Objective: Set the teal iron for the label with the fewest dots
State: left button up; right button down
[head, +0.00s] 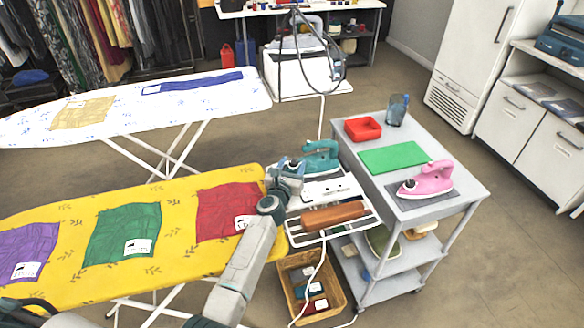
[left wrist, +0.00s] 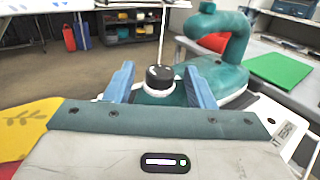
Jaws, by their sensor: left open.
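The teal iron (head: 320,157) stands on the white rest at the right end of the yellow ironing board. In the left wrist view its teal body and curved handle (left wrist: 240,50) show at the right. Its round black dial (left wrist: 161,78), with a light mark, sits between the blue fingers of my open left gripper (left wrist: 160,88); contact cannot be told. In the head view my left gripper (head: 292,167) is at the iron's left end. White labels lie on the purple cloth (head: 32,243), green cloth (head: 120,225) and red cloth (head: 218,203); their dots are too small to count.
The grey trolley (head: 438,210) at right carries a red tray (head: 363,128), green mat (head: 393,157) and pink iron (head: 428,180). A brown roll (head: 333,215) lies on the rack near my arm. A wicker basket (head: 287,293) stands on the floor; a cord hangs nearby.

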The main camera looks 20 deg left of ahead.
pick_arm(q)
jog(key=shift+c, duration=0.2)
jog(key=c, duration=0.9)
jog(key=shift+c, duration=0.3)
